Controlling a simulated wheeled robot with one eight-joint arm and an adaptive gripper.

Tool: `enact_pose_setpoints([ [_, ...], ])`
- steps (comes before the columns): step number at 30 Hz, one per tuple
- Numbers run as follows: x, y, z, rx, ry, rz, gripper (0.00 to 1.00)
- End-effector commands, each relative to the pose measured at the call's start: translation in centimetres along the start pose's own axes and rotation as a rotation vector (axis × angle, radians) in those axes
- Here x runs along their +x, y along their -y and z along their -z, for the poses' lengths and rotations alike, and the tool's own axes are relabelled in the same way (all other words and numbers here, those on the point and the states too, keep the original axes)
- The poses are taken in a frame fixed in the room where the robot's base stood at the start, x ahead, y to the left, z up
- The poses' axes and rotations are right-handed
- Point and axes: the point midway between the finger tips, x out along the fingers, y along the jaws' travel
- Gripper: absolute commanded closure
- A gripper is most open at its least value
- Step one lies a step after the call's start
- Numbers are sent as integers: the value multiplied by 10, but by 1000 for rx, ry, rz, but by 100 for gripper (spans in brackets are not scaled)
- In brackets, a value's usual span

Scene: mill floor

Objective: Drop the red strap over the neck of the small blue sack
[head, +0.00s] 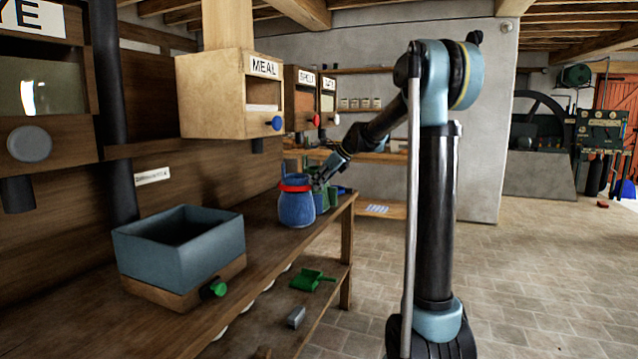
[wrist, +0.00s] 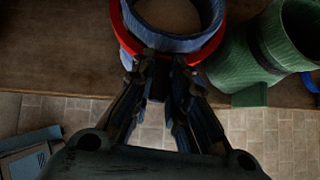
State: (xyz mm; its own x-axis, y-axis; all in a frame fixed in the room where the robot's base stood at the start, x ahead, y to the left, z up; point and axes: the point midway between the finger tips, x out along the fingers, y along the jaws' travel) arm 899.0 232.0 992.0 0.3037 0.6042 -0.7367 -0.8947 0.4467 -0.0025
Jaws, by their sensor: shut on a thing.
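The small blue sack (head: 297,209) stands upright on the wooden bench; its open mouth (wrist: 178,14) shows at the top of the wrist view. The red strap (head: 296,188) is a ring around the sack's neck, just under the rim; it also shows outside the rim in the wrist view (wrist: 210,48). My gripper (head: 319,180) reaches in from the right. In the wrist view its fingertips (wrist: 163,56) are close together at the near side of the ring, shut on the strap. The fingers hide part of the strap there, and the strap's far side is out of that view.
A green sack (wrist: 262,50) stands close to the right in the wrist view. A blue-grey bin (head: 178,262) sits on the bench (head: 270,262) at left. The MEAL box (head: 216,96) hangs above. A green scoop (head: 312,280) lies on the lower shelf.

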Motion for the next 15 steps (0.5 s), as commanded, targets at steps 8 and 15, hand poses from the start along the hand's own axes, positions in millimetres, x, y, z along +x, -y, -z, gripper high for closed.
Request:
enact_pose_setpoints([
  [8,6,0,5,0,0,0,100],
  [15,11,0,10,0,0,0,100],
])
